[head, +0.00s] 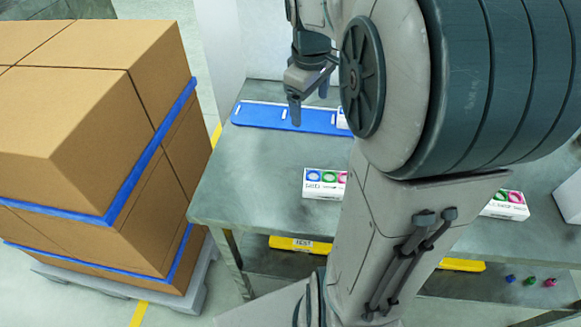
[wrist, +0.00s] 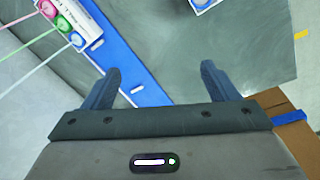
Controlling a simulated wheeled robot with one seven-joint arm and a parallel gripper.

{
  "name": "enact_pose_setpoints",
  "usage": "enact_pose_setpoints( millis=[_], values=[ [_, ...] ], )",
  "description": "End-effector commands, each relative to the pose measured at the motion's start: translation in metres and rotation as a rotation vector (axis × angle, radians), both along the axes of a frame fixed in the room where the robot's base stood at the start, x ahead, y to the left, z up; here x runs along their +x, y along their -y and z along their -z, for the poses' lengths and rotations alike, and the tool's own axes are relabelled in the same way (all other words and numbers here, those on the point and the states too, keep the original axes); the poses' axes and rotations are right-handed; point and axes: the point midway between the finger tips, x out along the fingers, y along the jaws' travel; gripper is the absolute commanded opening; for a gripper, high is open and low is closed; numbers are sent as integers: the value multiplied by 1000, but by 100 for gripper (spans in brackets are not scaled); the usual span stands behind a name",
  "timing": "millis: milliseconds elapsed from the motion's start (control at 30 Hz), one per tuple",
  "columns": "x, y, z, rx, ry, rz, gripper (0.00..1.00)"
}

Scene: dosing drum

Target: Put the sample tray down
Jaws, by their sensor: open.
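A long flat blue tray (head: 262,116) with white marks lies along the far edge of the grey table; it also shows in the wrist view (wrist: 122,66). A white block with pink, green and blue rings (wrist: 72,22) rests at one end of it, mostly hidden behind my arm in the head view. I cannot tell which of these is the sample tray. My gripper (head: 309,98) is over the blue tray. In the wrist view, its two fingers (wrist: 160,72) stand apart with nothing between them.
White blocks with coloured rings (head: 325,184) (head: 506,205) stand nearer the table's front edge. Yellow trays (head: 300,244) and small coloured pieces (head: 530,280) sit on the lower shelf. Stacked cartons (head: 90,110) on a pallet stand left. The table (head: 245,175) is bare at front left.

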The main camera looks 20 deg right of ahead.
Motion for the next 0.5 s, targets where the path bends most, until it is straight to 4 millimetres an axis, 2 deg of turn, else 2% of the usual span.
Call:
enact_pose_setpoints(
  millis=[33,200,400,500],
  values=[
    [-18,-23,2,6,26,54,81],
    [-72,-73,19,63,106,278,81],
    [-117,-103,42,142,153,465,81],
    [-126,-106,48,163,161,509,81]
  ],
)
